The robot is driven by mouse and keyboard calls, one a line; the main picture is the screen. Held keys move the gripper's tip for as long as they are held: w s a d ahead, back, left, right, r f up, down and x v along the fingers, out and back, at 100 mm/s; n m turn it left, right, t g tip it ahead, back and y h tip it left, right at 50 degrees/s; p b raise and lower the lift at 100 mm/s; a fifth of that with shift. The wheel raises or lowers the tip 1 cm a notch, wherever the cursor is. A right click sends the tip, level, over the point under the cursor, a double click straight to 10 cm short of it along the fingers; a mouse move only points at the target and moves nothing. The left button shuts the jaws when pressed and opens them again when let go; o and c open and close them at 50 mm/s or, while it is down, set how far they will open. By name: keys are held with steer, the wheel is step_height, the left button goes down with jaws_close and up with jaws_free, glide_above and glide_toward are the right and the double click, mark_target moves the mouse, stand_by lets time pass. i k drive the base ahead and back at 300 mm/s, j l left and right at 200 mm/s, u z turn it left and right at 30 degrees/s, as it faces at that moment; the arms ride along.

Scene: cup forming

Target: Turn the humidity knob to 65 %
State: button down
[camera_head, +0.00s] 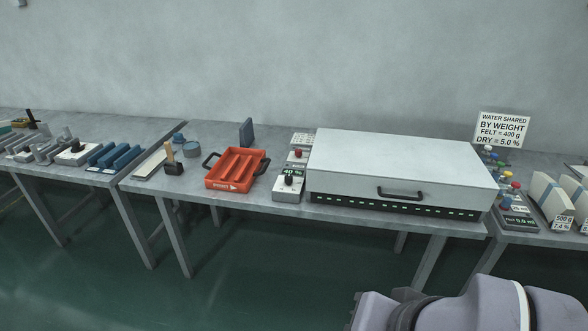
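A small white control box (287,195) stands at the table's front edge, just left of the large white lidded box. It has a black knob (289,180) on top and a small display (291,172) that seems to read 40 %. The knob's pointer is too small to make out. Only part of my arm shows at the bottom right, well in front of the table and apart from the knob. My gripper's fingers are not in view.
The large white box (400,165) with a black front handle stands close on the knob's right. A red button (298,153) on another small box is right behind. An orange tray (212,182) lies to the left. Free floor lies in front of the tables.

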mark_target(288, 178)
steer(key=i+j, duration=0.85)
steer(key=j, duration=0.15)
steer(key=i+j, duration=0.85)
steer(key=j, duration=0.15)
steer(key=j+u, duration=0.05)
